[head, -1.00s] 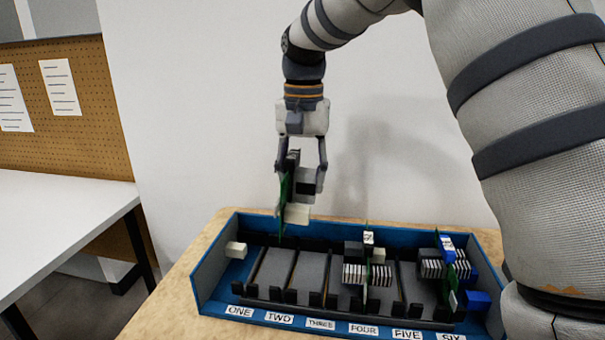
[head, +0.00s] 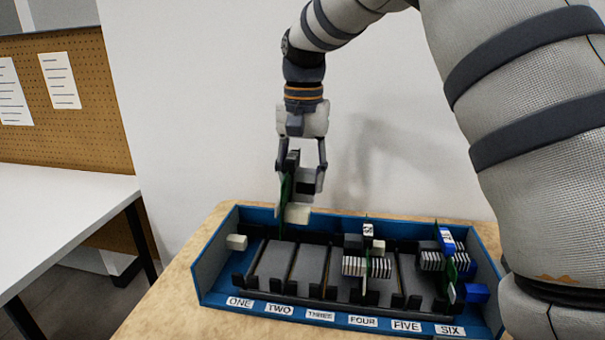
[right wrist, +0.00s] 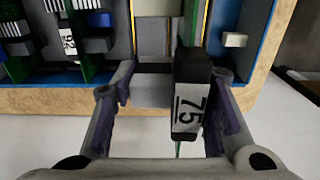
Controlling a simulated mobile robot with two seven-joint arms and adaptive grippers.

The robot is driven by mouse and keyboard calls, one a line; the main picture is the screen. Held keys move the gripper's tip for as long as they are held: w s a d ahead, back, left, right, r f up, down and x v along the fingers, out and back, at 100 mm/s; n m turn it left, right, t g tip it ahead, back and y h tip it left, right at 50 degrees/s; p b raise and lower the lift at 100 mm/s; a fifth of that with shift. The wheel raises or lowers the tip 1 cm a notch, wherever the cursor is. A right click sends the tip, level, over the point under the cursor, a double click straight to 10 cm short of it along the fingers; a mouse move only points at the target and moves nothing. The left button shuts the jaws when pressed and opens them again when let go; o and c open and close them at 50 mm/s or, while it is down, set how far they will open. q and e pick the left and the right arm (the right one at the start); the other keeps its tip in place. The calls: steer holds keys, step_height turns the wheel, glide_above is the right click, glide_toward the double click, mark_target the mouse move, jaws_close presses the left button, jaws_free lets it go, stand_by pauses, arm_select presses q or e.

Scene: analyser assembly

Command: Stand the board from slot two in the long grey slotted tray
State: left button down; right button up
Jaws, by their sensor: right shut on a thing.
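My right gripper (head: 301,172) is shut on a green board (head: 287,200) and holds it upright. In the head view the board appears at the back of the blue rack (head: 208,262), behind the labels ONE and TWO. Its lower edge overlaps the rack's back rail, and I cannot tell whether it touches. My left gripper is not in view. I see no separate long grey slotted tray.
Two other boards stand in the rack, one near label FOUR (head: 367,265) and one near SIX (head: 447,262). A small pale block (head: 236,242) is at the rack's left end. The rack sits on a tan table (head: 180,300). A white bench (head: 50,220) is at the left.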

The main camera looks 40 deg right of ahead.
mark_target(303, 202)
step_height(303, 202, down, 9)
steer(key=shift+f, duration=0.15)
stand_by(5.7)
steer(key=o, duration=1.3)
steer(key=shift+o, duration=0.5)
steer(key=shift+r, duration=0.5)
